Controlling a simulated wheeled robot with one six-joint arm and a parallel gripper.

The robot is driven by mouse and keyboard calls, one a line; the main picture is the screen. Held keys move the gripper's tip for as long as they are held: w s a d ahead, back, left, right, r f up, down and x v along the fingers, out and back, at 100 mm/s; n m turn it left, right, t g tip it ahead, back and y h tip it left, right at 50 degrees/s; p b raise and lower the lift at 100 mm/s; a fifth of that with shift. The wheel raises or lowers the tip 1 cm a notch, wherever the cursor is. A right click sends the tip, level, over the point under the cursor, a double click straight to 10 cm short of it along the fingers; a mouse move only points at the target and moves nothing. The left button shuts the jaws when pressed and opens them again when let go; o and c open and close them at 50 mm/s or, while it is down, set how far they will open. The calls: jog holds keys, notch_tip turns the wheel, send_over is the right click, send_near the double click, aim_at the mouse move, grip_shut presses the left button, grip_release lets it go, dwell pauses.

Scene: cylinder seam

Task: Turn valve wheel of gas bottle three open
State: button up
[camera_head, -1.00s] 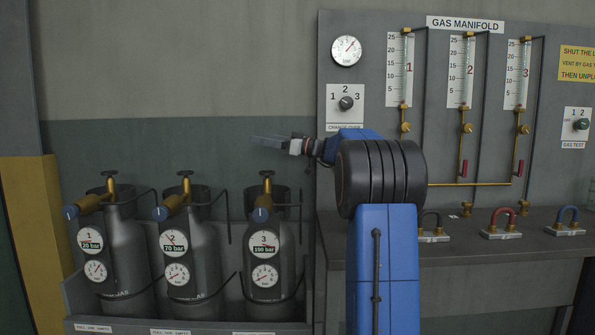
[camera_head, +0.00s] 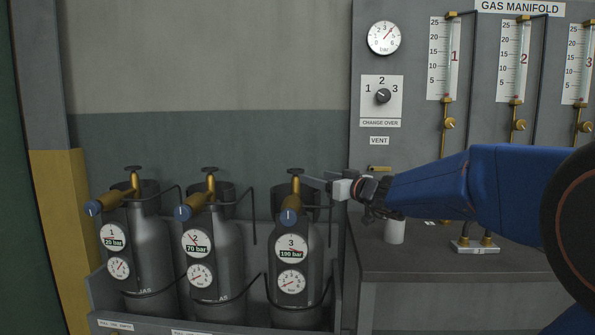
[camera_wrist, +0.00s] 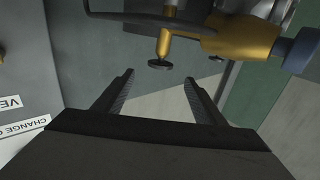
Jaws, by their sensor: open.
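Gas bottle three (camera_head: 291,262) is the rightmost of three grey bottles, marked 3 and 190 bar. A brass valve with a blue cap (camera_head: 290,216) sits on its top. Its small dark valve wheel (camera_head: 296,171) is at the top of the brass stem. My gripper (camera_head: 315,182) is just right of this valve in the head view. In the wrist view my gripper (camera_wrist: 158,88) is open, its two fingers apart and empty. A dark round wheel (camera_wrist: 160,64) on a brass stem shows beyond the fingertips, roughly between them. I cannot tell the exact gap.
Gas bottle two (camera_head: 213,260) and gas bottle one (camera_head: 136,260) stand left in the same grey rack (camera_head: 100,290). A bent dark pipe (camera_head: 330,205) rises by bottle three. The bench (camera_head: 450,262) and manifold panel (camera_head: 410,50) are on the right.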

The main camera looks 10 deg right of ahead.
aim_at(296, 171)
jog(key=x, duration=1.6)
jog(key=shift+w+a, duration=0.1)
jog(key=shift+c, duration=0.5)
jog(key=c, duration=1)
